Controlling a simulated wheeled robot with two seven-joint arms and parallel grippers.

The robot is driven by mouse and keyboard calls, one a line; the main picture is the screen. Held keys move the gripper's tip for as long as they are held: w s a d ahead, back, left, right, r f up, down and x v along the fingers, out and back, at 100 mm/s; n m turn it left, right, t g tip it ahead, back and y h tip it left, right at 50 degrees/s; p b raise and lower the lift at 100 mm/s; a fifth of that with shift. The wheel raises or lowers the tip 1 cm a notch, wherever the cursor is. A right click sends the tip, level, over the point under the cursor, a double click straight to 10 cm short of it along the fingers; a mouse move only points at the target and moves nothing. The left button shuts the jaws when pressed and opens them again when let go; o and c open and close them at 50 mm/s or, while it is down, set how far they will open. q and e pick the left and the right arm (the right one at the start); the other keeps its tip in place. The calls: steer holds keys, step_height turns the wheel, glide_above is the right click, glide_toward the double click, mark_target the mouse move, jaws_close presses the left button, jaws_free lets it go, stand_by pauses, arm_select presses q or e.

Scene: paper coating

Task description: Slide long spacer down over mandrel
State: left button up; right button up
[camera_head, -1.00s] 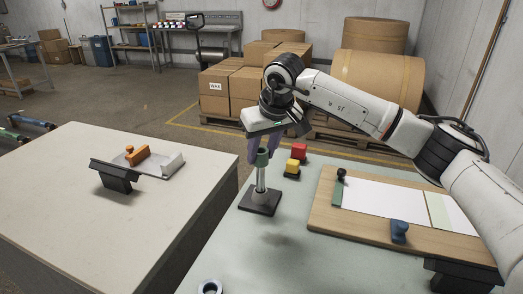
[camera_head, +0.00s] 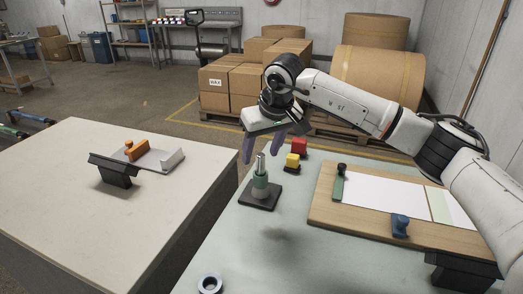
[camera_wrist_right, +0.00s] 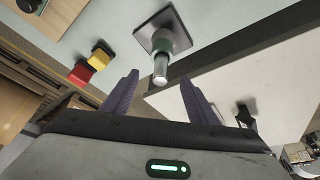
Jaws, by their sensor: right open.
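The mandrel (camera_head: 261,165) is an upright silver rod on a dark square base (camera_head: 259,202) on the pale green table. The long spacer (camera_head: 260,187) is a green sleeve around the mandrel's lower part, close to the base; the bare rod top shows above it. In the right wrist view the mandrel's tip (camera_wrist_right: 160,68) points toward my gripper, with the greenish spacer (camera_wrist_right: 172,38) behind it by the base (camera_wrist_right: 152,32). My right gripper (camera_head: 263,150) is open and empty above the mandrel, its purple fingers (camera_wrist_right: 159,82) apart on either side of the tip. My left gripper is not in view.
Yellow (camera_head: 292,162) and red (camera_head: 299,147) blocks stand just behind the mandrel. A wooden board (camera_head: 330,215) with white sheet lies to the right. A grey ring (camera_head: 210,284) lies at the front edge. The table between ring and mandrel is clear.

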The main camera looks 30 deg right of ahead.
steer(key=shift+r, duration=0.1)
steer(key=v, duration=1)
steer(key=shift+b, duration=0.4)
steer(key=shift+s, duration=0.15)
